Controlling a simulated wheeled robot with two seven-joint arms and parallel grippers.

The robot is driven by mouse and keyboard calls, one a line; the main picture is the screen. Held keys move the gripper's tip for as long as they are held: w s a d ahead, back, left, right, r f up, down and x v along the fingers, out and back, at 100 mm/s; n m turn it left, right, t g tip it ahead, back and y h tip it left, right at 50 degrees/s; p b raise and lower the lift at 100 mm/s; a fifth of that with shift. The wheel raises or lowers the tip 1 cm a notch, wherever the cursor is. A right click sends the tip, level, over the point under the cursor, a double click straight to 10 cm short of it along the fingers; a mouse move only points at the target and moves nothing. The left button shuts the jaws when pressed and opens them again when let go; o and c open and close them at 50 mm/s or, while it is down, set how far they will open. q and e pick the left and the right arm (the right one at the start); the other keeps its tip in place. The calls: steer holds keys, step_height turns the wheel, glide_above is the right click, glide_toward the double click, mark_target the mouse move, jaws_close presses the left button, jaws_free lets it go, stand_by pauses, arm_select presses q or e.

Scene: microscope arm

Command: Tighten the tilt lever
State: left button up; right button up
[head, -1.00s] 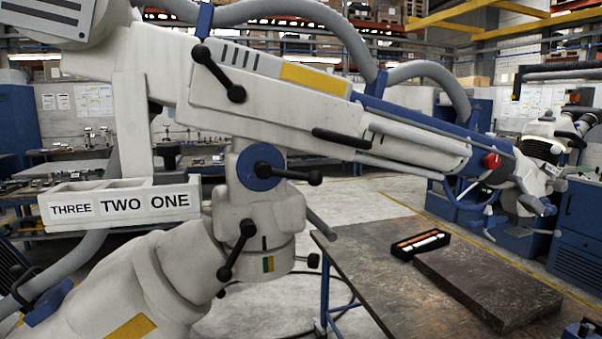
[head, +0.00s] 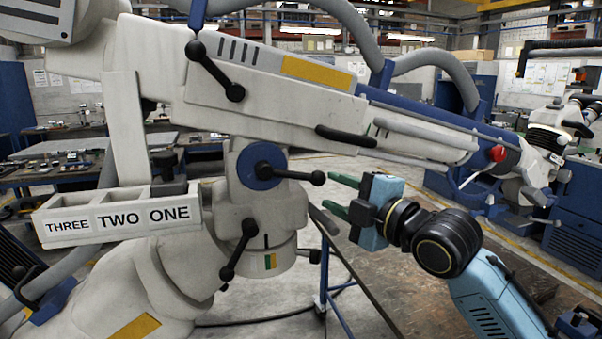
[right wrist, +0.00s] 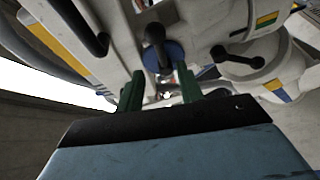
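A black ball-ended lever (head: 302,177) sticks out to the right from the blue round hub (head: 259,165) on the microscope arm's joint; I take it as the tilt lever. It also shows in the right wrist view (right wrist: 154,36), pointing toward the camera in front of the hub. My right gripper (head: 338,194) has green fingers, is open and empty, and is a short way right of the lever's knob. In the right wrist view my right gripper (right wrist: 160,90) has its fingers apart, with the knob ahead between and above them. My left gripper is out of view.
Other black levers sit on the upper arm (head: 214,70) and lower column (head: 238,250). A tray labelled THREE TWO ONE (head: 120,222) hangs at left. A dark-topped workbench (head: 395,290) lies below my right arm. The microscope head (head: 540,160) is at the far right.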

mark_target(303, 177)
steer(key=p+x, duration=0.2)
steer(key=x, duration=0.8)
steer(key=shift+w+a, duration=0.2)
jaws_close()
